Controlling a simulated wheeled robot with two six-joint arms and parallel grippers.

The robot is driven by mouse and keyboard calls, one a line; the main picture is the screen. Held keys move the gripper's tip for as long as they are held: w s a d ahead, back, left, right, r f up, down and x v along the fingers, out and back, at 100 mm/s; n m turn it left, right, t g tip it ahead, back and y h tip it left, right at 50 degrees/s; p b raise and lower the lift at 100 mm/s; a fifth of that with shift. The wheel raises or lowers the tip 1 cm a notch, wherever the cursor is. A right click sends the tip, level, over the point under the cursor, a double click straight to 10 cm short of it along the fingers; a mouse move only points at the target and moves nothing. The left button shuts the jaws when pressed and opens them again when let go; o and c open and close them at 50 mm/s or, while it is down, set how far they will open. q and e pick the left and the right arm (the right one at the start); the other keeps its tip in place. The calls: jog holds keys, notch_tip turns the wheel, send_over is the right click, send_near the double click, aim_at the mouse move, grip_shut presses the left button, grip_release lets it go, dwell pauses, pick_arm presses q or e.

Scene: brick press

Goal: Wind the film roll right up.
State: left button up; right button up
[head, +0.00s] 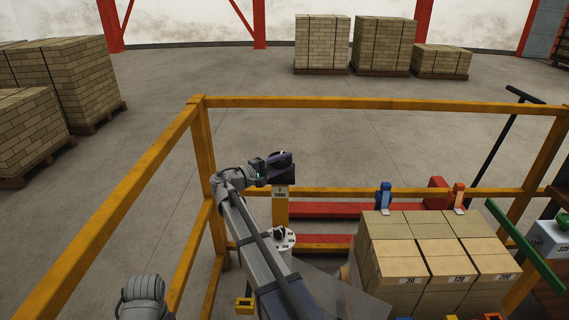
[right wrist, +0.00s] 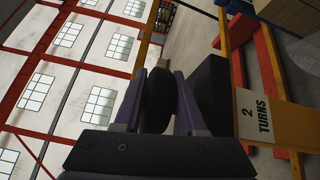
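My right gripper (head: 278,160) is at the yellow post in the head view, just above the sign reading "2 TURNS" (head: 281,191). In the right wrist view its two purple-grey fingers (right wrist: 160,95) stand on either side of a dark rounded knob (right wrist: 158,100), which fills the gap near the tips. A black block (right wrist: 212,95) sits just right of the fingers, beside the same "2 TURNS" sign (right wrist: 254,118). I cannot make out the film roll as such; the dark parts at the post are partly hidden by the gripper. My left gripper is out of view.
A yellow rail frame (head: 370,102) surrounds the station. Red bars (head: 325,209) lie behind. Pallets of bricks (head: 322,45) stand farther off on open floor.

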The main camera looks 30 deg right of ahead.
grip_shut()
jog(key=shift+w+a+m+g, duration=0.15)
jog(key=shift+m+g, duration=0.5)
jog(key=shift+g, duration=0.35)
jog(key=shift+w+a+m+g, duration=0.1)
jog(key=shift+m+g, duration=0.55)
jog(key=shift+g, duration=0.35)
jog(key=shift+s+a+m+g+y, duration=0.15)
jog(key=shift+m+g+y, duration=0.25)
jog(key=shift+m+g, duration=0.6)
jog(key=shift+s+a+m+g+y, duration=0.15)
jog(key=shift+m+g+y, duration=0.3)
jog(key=shift+g, duration=0.95)
jog(key=shift+f, duration=0.1)
jog(key=shift+o, duration=1.4)
grip_release()
